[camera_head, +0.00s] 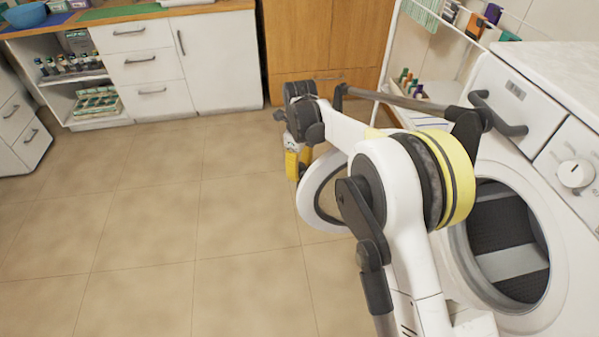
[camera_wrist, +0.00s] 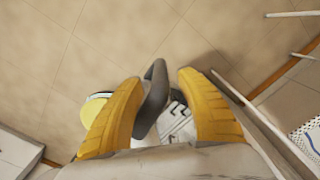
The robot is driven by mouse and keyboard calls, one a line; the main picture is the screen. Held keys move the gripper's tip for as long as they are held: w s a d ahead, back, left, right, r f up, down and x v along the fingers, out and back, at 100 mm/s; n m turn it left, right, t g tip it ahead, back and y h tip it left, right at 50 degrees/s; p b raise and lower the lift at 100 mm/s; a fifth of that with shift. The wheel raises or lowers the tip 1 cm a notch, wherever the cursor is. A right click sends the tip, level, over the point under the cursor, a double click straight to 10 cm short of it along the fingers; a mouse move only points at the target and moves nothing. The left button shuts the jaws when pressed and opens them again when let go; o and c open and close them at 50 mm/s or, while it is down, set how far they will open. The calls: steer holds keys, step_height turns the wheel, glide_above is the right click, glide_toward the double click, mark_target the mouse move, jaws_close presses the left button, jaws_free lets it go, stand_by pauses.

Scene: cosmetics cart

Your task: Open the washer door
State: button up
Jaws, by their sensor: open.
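The washer (camera_head: 545,130) stands at the right in the head view. Its round door (camera_head: 308,199) is swung open, out to the left of the dark drum opening (camera_head: 505,240). The door has a white rim and a dark centre, and my arm hides part of it. My gripper (camera_head: 297,165) has its yellow fingers pointing down beside the door's upper left edge. In the wrist view my gripper (camera_wrist: 159,77) is open, its fingers apart. A dark grey curved piece shows between them; I cannot tell if it is the door's edge or whether a finger touches it.
A wire-sided cart (camera_head: 440,60) with bottles stands behind my arm, beside the washer. White drawers (camera_head: 150,65) and an open shelf of bottles (camera_head: 80,70) line the back left. A wooden cabinet (camera_head: 325,40) stands at the back. The tiled floor (camera_head: 150,210) at the left is clear.

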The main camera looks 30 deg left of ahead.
step_height(320, 180, up, 10)
steer(key=shift+r, duration=0.25)
stand_by(0.3)
